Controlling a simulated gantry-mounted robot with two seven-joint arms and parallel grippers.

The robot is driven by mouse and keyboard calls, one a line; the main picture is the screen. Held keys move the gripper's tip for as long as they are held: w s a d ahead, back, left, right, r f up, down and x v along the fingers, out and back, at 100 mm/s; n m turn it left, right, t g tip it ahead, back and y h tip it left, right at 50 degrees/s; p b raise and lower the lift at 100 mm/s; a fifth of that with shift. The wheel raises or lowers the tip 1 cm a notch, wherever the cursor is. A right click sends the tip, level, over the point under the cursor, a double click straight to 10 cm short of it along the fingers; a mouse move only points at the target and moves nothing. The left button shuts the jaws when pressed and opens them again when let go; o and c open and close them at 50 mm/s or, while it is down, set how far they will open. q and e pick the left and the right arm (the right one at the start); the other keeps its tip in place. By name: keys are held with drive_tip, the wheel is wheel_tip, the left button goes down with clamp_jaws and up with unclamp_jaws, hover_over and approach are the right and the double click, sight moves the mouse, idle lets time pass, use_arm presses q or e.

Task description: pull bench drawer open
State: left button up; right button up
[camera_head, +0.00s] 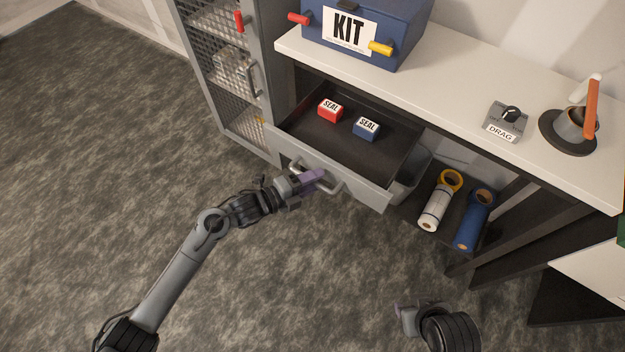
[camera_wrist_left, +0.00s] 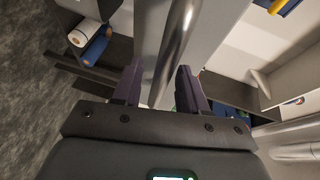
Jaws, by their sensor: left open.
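The bench drawer (camera_head: 367,191) stands pulled out from under the white benchtop, and its dark inside shows in the head view. A red SEAL block (camera_head: 330,112) and a blue SEAL block (camera_head: 367,130) lie in it. My left gripper (camera_head: 318,176) is at the metal bar handle (camera_head: 334,187) on the drawer front. In the left wrist view the handle bar (camera_wrist_left: 176,40) runs between the two open purple fingers (camera_wrist_left: 158,80); I cannot tell whether they touch it. My right gripper (camera_head: 404,316) is low in the head view, away from the drawer, its jaws unclear.
A mesh-door cabinet (camera_head: 252,75) stands left of the drawer. White (camera_head: 436,208) and blue (camera_head: 473,222) rolls sit below. The floor in front is clear.

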use_arm(q)
drive_tip(key=p+v, duration=0.2)
drive_tip(key=v, duration=0.9)
drive_tip(key=shift+d, duration=0.1)
